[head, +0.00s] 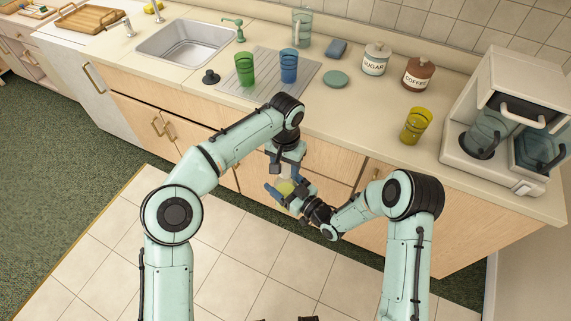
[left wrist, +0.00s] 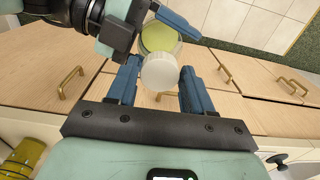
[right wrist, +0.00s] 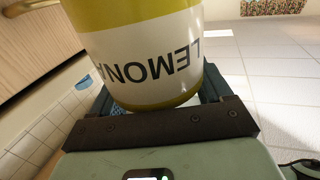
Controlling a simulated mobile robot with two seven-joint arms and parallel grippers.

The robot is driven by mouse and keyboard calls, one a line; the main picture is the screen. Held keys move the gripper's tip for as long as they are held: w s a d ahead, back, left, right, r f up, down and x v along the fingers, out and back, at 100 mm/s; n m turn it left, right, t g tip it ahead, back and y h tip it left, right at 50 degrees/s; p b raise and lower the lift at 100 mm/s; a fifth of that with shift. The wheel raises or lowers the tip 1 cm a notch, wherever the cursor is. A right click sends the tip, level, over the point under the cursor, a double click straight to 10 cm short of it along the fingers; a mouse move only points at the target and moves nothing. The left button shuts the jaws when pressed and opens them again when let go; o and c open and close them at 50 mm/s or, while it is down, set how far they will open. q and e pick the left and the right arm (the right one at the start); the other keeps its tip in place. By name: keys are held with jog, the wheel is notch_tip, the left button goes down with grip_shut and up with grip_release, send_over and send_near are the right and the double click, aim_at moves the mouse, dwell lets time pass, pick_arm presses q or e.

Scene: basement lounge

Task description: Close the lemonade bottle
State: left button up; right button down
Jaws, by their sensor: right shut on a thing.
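The lemonade bottle (head: 286,187) is in front of the counter, held in the air by my right gripper (head: 284,197), which is shut on it. In the right wrist view the yellow and white bottle (right wrist: 140,45) fills the top, its label upside down. In the left wrist view its yellow-green body (left wrist: 160,37) lies behind a round white cap (left wrist: 160,72). My left gripper (head: 283,169) is right above the bottle. Its two fingers stand on either side of the cap, with slim gaps. Whether the cap is seated on the bottle I cannot tell.
The counter behind holds a green cup (head: 244,69), a blue cup (head: 288,66), a yellow cup (head: 416,126), sugar (head: 375,61) and coffee (head: 418,74) jars, and a coffee machine (head: 505,125). Cabinet fronts (head: 325,150) are close behind my grippers. The tiled floor (head: 260,240) is clear.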

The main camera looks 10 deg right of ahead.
pick_arm(q)
jog(key=c, duration=0.6)
jog(key=o, duration=1.2)
jog(key=shift+r, duration=0.15)
notch_tip(320, 180, up, 12)
jog(key=shift+f, duration=0.1)
